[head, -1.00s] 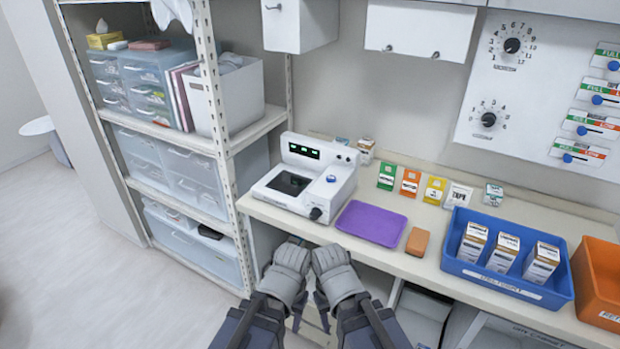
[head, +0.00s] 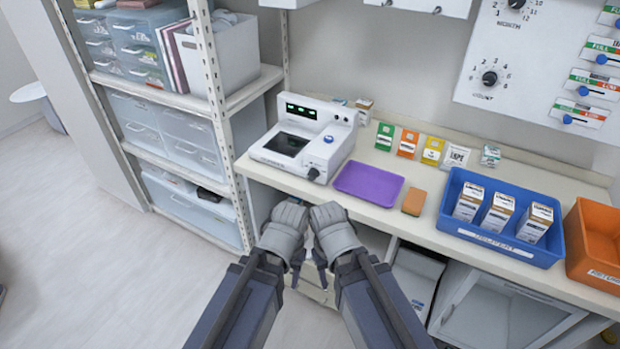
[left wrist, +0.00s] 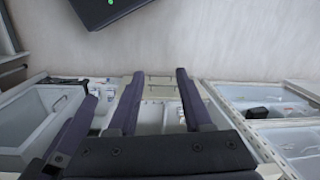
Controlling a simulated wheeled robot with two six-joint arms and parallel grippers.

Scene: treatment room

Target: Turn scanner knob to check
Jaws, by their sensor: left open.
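The white scanner (head: 305,138) stands on the counter, left of the purple tray, with a green-lit display and a dark window on top. Its dark knob (head: 313,174) sits low on the front right corner, and a blue button (head: 329,139) is on top. My left gripper (head: 297,274) is below and in front of the counter edge, apart from the scanner. It is open and empty in the left wrist view (left wrist: 160,75). My right gripper (head: 321,277) is close beside it, also below the counter; its jaws are too unclear to read. The knob's pointer setting is too small to read.
A purple tray (head: 368,184) and an orange block (head: 414,202) lie right of the scanner. A blue bin (head: 500,250) holds 3 boxes, with an orange bin (head: 596,250) beyond. A shelf rack (head: 222,135) stands close on the left. Wall dials and sliders are upper right.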

